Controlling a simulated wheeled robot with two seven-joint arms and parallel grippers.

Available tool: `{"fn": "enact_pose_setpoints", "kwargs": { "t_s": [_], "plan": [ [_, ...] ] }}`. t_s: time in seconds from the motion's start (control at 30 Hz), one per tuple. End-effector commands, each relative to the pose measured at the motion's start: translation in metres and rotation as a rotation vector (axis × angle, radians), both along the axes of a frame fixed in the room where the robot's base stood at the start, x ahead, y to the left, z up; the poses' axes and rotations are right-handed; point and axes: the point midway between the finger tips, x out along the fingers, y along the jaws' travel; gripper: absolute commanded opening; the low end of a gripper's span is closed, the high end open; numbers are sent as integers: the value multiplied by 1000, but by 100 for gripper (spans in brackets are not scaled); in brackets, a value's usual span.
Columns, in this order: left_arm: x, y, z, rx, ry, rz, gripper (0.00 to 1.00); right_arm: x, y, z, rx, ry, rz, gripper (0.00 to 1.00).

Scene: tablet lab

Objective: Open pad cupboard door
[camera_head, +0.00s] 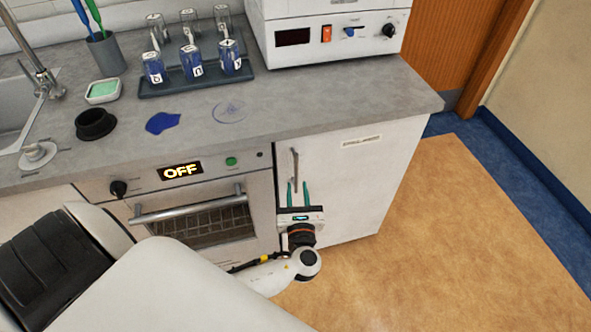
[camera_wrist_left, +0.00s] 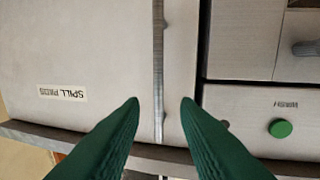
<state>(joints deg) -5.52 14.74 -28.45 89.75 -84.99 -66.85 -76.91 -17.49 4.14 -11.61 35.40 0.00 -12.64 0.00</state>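The pad cupboard door (camera_head: 345,180) is white and shut, under the right end of the counter. Its label (camera_head: 362,141) reads "SPILL PADS" in the left wrist view (camera_wrist_left: 62,93). A slim upright metal bar handle (camera_head: 295,165) is near the door's left edge; it also shows in the left wrist view (camera_wrist_left: 158,70). My left gripper (camera_head: 298,184) is in front of the handle's lower part. Its green fingers (camera_wrist_left: 161,101) are open, with the handle lined up between the tips. Contact with the handle cannot be told. My right gripper is not in view.
Left of the door is an oven (camera_head: 205,215) with a bar handle and an "OFF" display. The grey counter (camera_head: 320,115) above carries a rack of bottles (camera_head: 195,80) and a white device (camera_head: 330,35). The tan floor (camera_head: 460,230) to the right is clear.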

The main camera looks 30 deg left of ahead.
Motion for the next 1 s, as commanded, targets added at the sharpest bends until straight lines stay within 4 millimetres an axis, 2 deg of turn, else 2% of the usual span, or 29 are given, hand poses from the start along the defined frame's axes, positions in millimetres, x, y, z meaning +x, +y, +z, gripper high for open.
{"fn": "enact_pose_setpoints", "kwargs": {
  "t_s": [0.1, 0.3, 0.5, 0.77, 0.8, 0.97, 1.0],
  "plan": [
    [21, 16, 1, 1, -2, 1, 29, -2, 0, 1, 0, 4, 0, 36],
    [46, 36, 0, -1, -1, 0, 29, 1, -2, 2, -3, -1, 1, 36],
    [57, 45, 0, -2, 1, 0, 29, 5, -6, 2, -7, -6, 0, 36],
    [58, 46, 0, -3, 1, -1, 29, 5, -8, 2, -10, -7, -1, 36],
    [58, 46, 0, -3, 1, -1, 27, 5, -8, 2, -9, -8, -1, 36],
    [58, 46, 0, -3, 1, -1, 1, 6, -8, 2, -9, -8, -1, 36],
    [58, 46, 0, -3, 1, -1, 0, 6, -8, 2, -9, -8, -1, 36]
  ]
}}
